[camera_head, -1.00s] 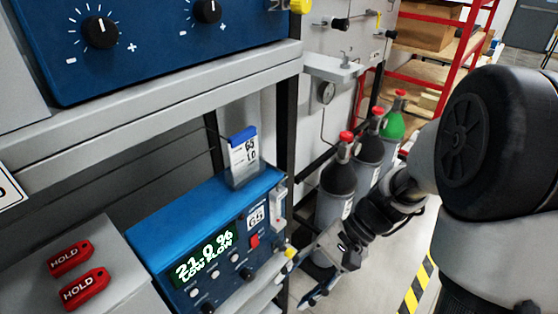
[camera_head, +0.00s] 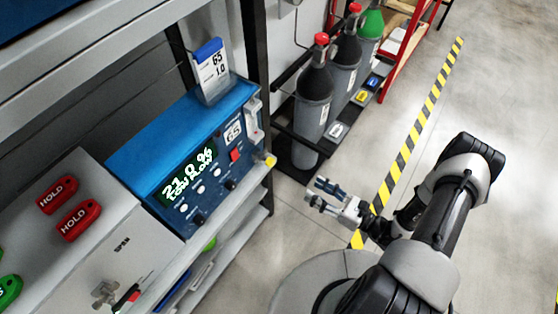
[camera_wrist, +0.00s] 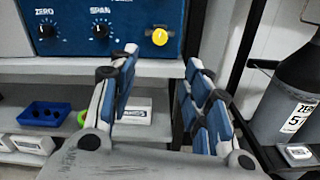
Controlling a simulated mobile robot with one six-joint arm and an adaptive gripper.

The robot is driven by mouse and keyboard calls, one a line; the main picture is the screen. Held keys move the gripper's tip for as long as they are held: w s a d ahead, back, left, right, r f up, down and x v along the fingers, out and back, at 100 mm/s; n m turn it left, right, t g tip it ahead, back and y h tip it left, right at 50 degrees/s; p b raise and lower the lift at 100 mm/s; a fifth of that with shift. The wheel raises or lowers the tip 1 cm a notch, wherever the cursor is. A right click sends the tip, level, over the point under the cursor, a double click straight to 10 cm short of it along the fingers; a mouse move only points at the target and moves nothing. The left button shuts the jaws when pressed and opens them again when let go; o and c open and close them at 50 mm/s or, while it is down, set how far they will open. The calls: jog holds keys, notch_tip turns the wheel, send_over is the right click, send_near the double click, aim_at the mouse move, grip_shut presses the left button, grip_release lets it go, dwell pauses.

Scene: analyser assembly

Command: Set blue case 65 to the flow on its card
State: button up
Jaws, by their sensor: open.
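Blue case 65 (camera_head: 150,150) stands on a shelf in the head view. Its display (camera_head: 188,173) reads 21.0 % and LOW FLOW. A card (camera_head: 211,72) reading 65 and 1.0 stands on its top. A pale, upright flow tube (camera_head: 253,117) is on its right front edge, its float too small to read. A yellow knob (camera_head: 270,160) is below the tube. In the wrist view, the yellow knob (camera_wrist: 160,37) lies beyond my gripper (camera_wrist: 160,60), right of the ZERO and SPAN knobs. My gripper (camera_head: 320,192) is open and empty, apart from the case.
Gas cylinders (camera_head: 313,105) stand behind the shelf's right post. A grey box (camera_head: 88,210) with red HOLD tags is left of the case. A blue tray (camera_wrist: 45,114) lies on a lower shelf. The floor to the right is clear, with a striped line (camera_head: 410,145).

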aim_at(273, 164)
jog(key=b+x, duration=0.2)
jog(key=x, duration=1.5)
jog(key=shift+w+a, duration=0.1)
jog(key=shift+a, duration=0.05)
jog(key=shift+c, duration=0.2)
grip_shut()
jog(key=shift+n, duration=0.3)
